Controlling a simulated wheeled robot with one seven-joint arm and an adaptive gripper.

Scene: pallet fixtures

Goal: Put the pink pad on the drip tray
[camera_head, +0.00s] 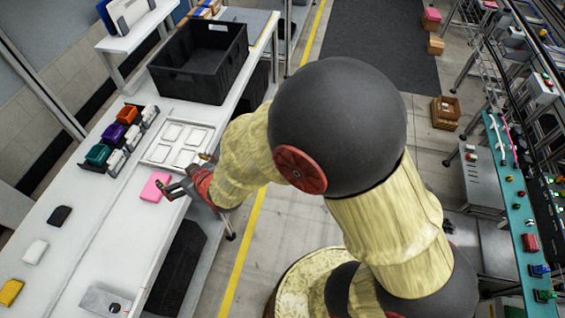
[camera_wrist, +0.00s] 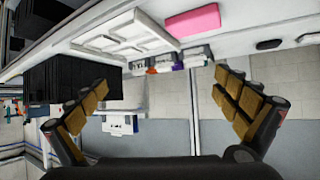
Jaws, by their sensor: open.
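The pink pad (camera_head: 155,187) lies flat on the white table, just left of my gripper (camera_head: 174,187) in the head view. In the wrist view the pad (camera_wrist: 193,20) is at the top, beyond the fingertips. My gripper (camera_wrist: 160,95) is open and empty, its two fingers wide apart. A white tray with several square recesses (camera_head: 181,144) lies just behind the pad; the recesses look empty. I cannot tell for sure whether this is the drip tray. A grey metal plate with a dark round spot (camera_head: 98,299) lies at the table's front.
A rack with teal, purple and orange bins (camera_head: 115,137) stands left of the white tray. A large black crate (camera_head: 198,62) stands behind. Black (camera_head: 60,215), white (camera_head: 35,251) and yellow (camera_head: 11,291) items lie at the front left. The table between them and the pad is clear.

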